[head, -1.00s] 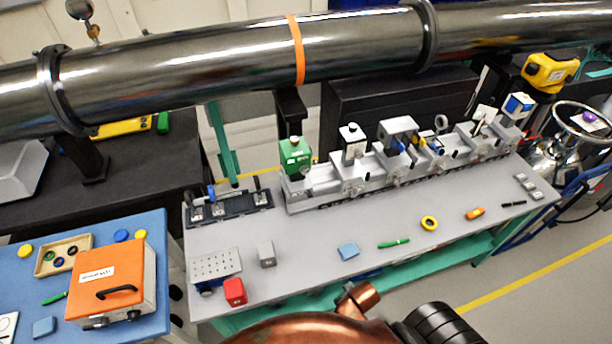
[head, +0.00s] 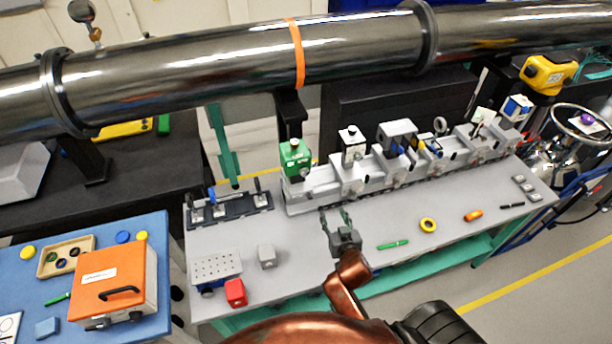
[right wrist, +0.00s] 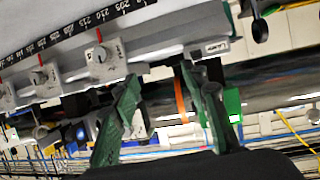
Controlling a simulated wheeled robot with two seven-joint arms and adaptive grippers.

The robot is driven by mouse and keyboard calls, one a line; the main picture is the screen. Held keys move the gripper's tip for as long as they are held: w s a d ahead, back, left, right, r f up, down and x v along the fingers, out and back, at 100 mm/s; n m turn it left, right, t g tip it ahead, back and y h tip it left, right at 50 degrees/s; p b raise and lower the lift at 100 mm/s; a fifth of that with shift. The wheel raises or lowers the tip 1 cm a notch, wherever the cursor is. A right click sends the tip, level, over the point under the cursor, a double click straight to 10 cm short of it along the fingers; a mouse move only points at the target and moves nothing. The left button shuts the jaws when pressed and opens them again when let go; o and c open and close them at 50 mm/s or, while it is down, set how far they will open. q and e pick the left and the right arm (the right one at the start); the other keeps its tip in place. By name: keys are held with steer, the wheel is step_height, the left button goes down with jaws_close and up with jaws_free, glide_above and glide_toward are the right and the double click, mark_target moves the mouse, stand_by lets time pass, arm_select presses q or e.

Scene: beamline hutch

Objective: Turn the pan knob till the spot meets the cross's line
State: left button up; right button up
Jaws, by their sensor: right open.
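My right gripper (head: 336,212) is open and empty above the front of the grey bench. Its green fingers point toward the rail, apart from everything on it. In the right wrist view the two spread fingers (right wrist: 160,95) show in front of the tilted rail. On the rail (head: 320,176), a mount with small blue and yellow parts (head: 421,146) stands right of centre; I cannot tell which part is the pan knob. A pale card (head: 482,116) stands farther right; its cross and any spot are too small to make out. My left gripper is out of view.
A green box (head: 294,158) stands at the rail's left end. A steel pipe (head: 200,75) runs above and behind the bench. A green pen (head: 393,245), a yellow ring (head: 428,225) and an orange item (head: 473,215) lie on the front strip, with free room between them.

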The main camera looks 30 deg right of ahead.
mark_target(306, 174)
steer(key=w+a+r+t, duration=0.4)
steer(key=w+r+t, duration=0.15)
steer(key=r, duration=0.35)
steer(key=shift+g+y, duration=0.35)
steer(key=shift+y, duration=0.15)
steer(key=x, duration=0.4)
steer(key=p+x, duration=0.1)
steer(key=x, duration=0.3)
steer(key=shift+w+a+r, duration=0.15)
steer(key=shift+w+a, duration=0.05)
steer(key=shift+w, duration=0.05)
steer(key=shift+n, duration=0.3)
jaws_close()
